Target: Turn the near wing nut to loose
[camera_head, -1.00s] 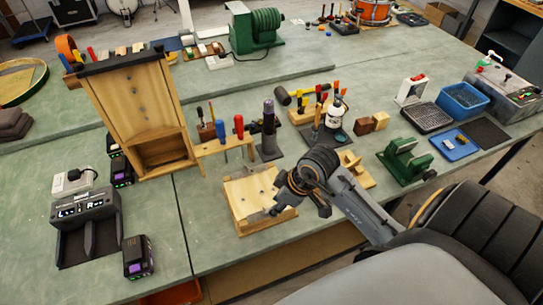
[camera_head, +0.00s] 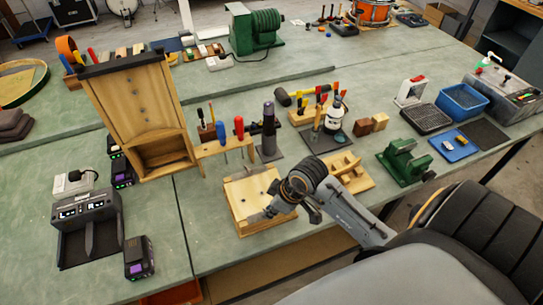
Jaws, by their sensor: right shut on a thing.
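A pale wooden block (camera_head: 240,200) lies near the bench's front edge, with small dark spots on its top. My right gripper (camera_head: 262,214) reaches in from the right, low over the block's near part. Its fingers are shut at the near wing nut, which is hidden by the fingers and too small to make out. Whether the nut is tight or loose cannot be seen. My left gripper is not in view.
A screwdriver rack (camera_head: 213,148) stands just behind the block, and a wooden piece with slots (camera_head: 352,180) lies to its right. A green vise (camera_head: 405,163) stands further right. A charger (camera_head: 88,222) and battery (camera_head: 139,258) are at the left. Bare bench lies left of the block.

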